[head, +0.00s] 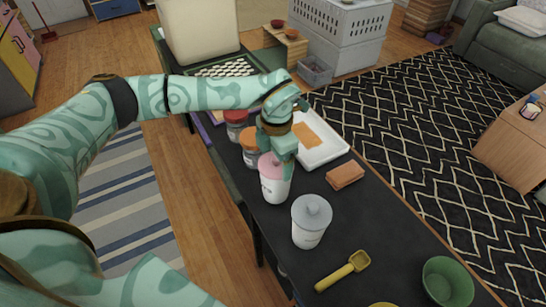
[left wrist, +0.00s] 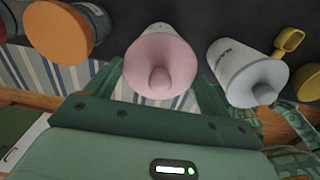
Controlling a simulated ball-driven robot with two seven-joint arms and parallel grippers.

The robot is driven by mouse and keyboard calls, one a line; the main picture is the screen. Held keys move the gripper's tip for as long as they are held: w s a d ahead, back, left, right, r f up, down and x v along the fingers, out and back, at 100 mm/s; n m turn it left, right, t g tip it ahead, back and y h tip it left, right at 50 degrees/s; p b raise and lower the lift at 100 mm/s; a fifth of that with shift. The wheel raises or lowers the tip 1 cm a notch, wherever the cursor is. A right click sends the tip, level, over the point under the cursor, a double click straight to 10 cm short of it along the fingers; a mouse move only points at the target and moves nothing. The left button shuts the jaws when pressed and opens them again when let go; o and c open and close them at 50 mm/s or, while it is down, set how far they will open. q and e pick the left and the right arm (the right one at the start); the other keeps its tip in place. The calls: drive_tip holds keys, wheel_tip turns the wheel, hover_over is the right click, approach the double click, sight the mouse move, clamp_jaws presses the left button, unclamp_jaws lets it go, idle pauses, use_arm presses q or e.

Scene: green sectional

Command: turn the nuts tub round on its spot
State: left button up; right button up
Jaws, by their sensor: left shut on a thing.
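A white tub with a pink lid (head: 273,188) stands upright on the dark table. My left gripper (head: 279,160) reaches down over it and is shut on it. In the left wrist view the pink lid (left wrist: 160,65) with its round knob sits between the two green fingers. A white tub with a grey lid (head: 310,222) stands just nearer. A tub with an orange lid (head: 250,147) and one with a red lid (head: 236,123) stand beyond the pink one. I cannot read which label says nuts. My right gripper is not in view.
A white tray (head: 325,150) with an orange piece and a brown block (head: 345,175) lie right of the tubs. A yellow scoop (head: 343,271) and a green bowl (head: 447,282) are at the near end. A dark rack (head: 225,69) lies at the far end.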

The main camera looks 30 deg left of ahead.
use_arm(q)
drive_tip(key=shift+w+d+f, duration=0.2)
drive_tip(key=shift+w+f, duration=0.05)
drive_tip(key=o, duration=0.9)
wheel_tip(320, 180, up, 7)
drive_tip(key=p, duration=0.5)
drive_tip(key=shift+p, duration=0.35)
drive_tip(key=shift+r, duration=0.1)
